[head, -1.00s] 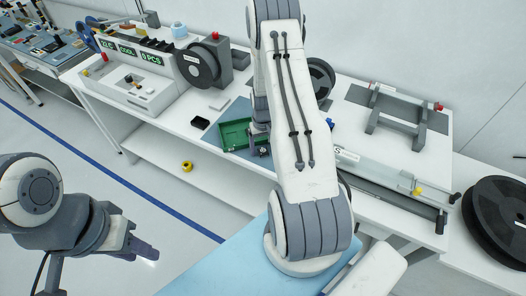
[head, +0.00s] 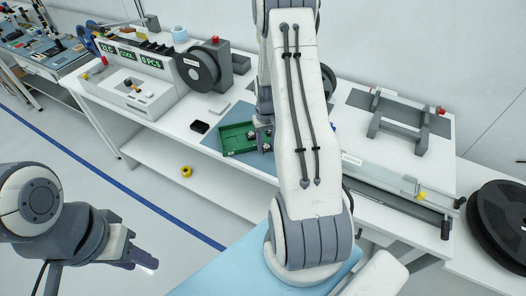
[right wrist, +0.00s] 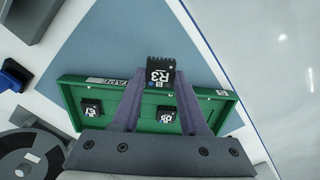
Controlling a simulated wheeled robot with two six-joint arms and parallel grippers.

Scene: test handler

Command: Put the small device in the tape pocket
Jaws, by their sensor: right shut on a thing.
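My right gripper (right wrist: 161,76) is shut on a small black device (right wrist: 159,72) marked R3, held between its fingertips. In the right wrist view it shows over the far rim of a green tray (right wrist: 72,92). Two similar black devices, one at the left (right wrist: 91,108) and one near the middle (right wrist: 166,117), sit in that tray. In the head view the tray (head: 226,148) lies on the workbench, and my right arm hides most of the right gripper. My left gripper (head: 143,259) hangs low at the left, away from the bench; its jaw gap is unclear. I cannot make out the tape pocket.
The tray lies on a blue mat (right wrist: 110,40). A small black box (head: 200,127) is left of it. A dark reel (head: 197,68) stands behind, and a long rail unit (head: 385,182) runs to the right. A yellow roll (head: 186,172) is on the lower shelf.

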